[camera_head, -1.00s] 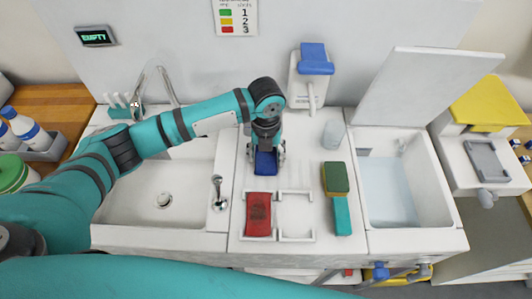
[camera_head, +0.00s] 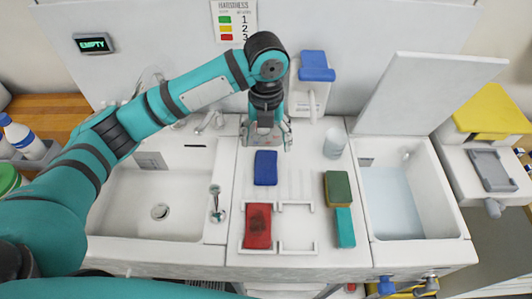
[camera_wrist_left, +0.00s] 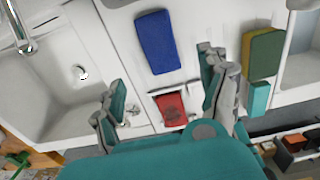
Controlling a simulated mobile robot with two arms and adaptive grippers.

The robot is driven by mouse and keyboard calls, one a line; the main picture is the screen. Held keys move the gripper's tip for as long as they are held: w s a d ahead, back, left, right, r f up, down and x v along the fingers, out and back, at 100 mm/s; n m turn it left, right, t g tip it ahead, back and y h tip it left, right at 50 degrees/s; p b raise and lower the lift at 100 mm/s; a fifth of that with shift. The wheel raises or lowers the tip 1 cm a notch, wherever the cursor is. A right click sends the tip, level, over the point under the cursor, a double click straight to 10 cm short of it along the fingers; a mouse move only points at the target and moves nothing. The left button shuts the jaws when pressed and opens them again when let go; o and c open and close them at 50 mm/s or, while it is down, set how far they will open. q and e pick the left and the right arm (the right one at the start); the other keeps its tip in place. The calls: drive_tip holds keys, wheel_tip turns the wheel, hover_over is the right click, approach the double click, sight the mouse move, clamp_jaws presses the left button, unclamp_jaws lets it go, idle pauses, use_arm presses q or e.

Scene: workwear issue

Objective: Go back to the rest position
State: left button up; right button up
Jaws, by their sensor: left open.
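My left gripper (camera_head: 266,138) is open and empty, raised above the white counter behind the blue sponge (camera_head: 265,168). In the left wrist view the fingers of my left gripper (camera_wrist_left: 165,88) are spread wide, with the blue sponge (camera_wrist_left: 156,42) lying beyond them, clear of both. A red sponge (camera_head: 258,226) lies in the left of two white frames on the counter; it also shows between the fingers in the left wrist view (camera_wrist_left: 171,108). My right gripper is not in view.
A green-and-yellow sponge (camera_head: 338,189) and a teal block (camera_head: 345,227) lie at the right. A cup (camera_head: 335,142) stands behind them. A sink (camera_head: 158,180) is left, a water-filled basin (camera_head: 394,200) right. A dispenser (camera_head: 310,90) stands at the back.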

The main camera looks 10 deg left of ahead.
use_arm(q)
drive_tip(key=shift+r, duration=0.85)
